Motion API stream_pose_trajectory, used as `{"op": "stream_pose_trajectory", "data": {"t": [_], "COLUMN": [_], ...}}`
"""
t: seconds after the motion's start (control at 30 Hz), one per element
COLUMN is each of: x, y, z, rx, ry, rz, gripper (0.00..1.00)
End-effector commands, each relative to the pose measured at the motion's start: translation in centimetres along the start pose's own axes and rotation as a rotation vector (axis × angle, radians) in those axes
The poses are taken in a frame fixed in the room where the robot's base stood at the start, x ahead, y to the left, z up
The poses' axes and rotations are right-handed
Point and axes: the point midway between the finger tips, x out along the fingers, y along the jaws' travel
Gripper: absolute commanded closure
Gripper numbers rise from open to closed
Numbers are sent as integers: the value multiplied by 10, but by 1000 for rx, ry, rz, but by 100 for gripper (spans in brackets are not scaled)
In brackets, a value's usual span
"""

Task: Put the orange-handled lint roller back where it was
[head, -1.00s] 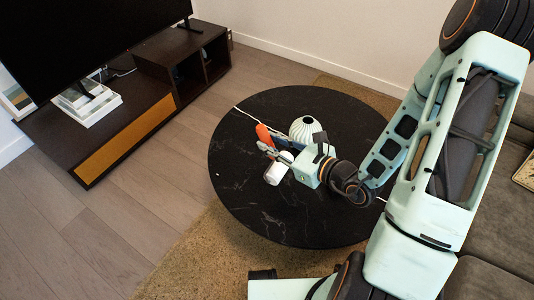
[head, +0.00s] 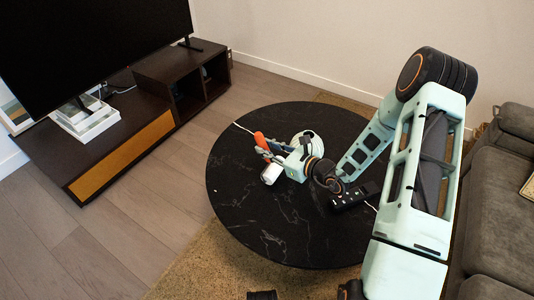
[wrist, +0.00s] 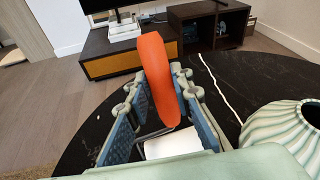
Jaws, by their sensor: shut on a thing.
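The lint roller shows its orange handle (head: 260,140) and white roll (head: 269,174) in the head view, over the left part of the round black table (head: 290,235). My gripper (head: 268,153) is shut on it. In the wrist view the orange handle (wrist: 157,75) stands up between the two fingers (wrist: 160,95), tilted slightly. The white roll (wrist: 173,143) is below, partly hidden by my gripper. I cannot tell whether the roll touches the table.
A pale ribbed vase (wrist: 283,125) stands close on the right of my gripper. The table's front is clear. A TV stand (head: 125,140) and sofa (head: 500,205) stand beyond.

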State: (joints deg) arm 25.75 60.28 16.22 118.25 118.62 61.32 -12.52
Motion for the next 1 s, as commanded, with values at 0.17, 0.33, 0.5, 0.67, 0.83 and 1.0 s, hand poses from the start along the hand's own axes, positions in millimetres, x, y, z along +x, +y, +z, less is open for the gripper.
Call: {"op": "stream_pose_trajectory", "data": {"t": [0.17, 0.33, 0.5, 0.67, 0.83, 1.0], "x": [5, 4, 6, 5, 5, 4], "y": [3, 2, 3, 3, 3, 3], "z": [-18, -17, -22, -21, -20, -17], "rx": [-1, -1, -1, -1, 0, -1], "ry": [-2, -1, -1, 0, 0, 0], "rz": [0, 0, 0, 0, 0, 0], "gripper": [100, 100, 100, 62, 62, 62]}}
